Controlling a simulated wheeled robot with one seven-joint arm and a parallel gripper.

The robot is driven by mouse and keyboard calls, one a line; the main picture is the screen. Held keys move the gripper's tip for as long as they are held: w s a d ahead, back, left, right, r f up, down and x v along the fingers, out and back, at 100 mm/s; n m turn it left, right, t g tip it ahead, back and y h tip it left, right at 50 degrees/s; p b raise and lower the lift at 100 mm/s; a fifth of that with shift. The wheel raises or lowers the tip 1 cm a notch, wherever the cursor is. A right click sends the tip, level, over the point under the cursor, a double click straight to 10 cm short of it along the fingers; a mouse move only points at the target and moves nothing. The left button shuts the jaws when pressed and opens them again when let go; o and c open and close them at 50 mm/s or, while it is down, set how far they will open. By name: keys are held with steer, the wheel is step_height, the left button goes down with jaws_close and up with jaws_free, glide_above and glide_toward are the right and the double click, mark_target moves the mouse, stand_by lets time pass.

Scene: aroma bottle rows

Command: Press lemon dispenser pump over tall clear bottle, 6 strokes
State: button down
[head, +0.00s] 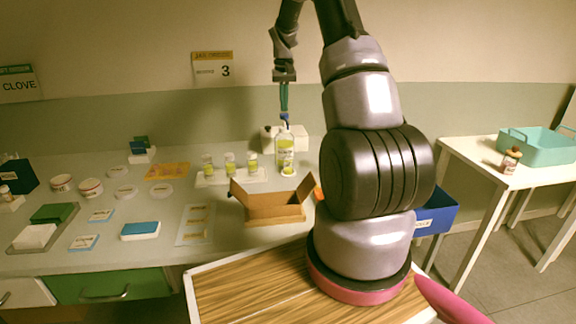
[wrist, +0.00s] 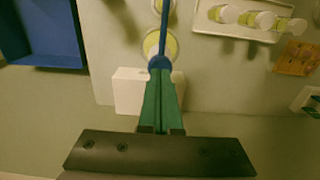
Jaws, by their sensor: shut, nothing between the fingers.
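My gripper (head: 284,107) hangs point down at the back of the bench, its green fingers shut and empty. The fingertips are right at or just above the blue pump head of the clear dispenser (head: 282,136), which has a pale yellow-green label. I cannot tell whether they touch. In the wrist view the closed fingers (wrist: 159,75) end at the blue pump head (wrist: 159,62), and its long blue spout (wrist: 165,22) runs away from them over a round yellow-and-white shape. A clear bottle with yellow-green contents (head: 288,168) stands in front of the dispenser; its opening is unclear.
A white tray (head: 209,183) with small yellow-green-labelled bottles is left of the dispenser. A white box (head: 301,140) stands behind it. An open cardboard box (head: 272,208) is in front. A blue bin (head: 437,212) is at right, partly behind my arm.

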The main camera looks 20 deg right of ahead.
steer(key=shift+f, duration=1.3)
steer(key=shift+r, duration=1.55)
steer(key=shift+f, duration=0.1)
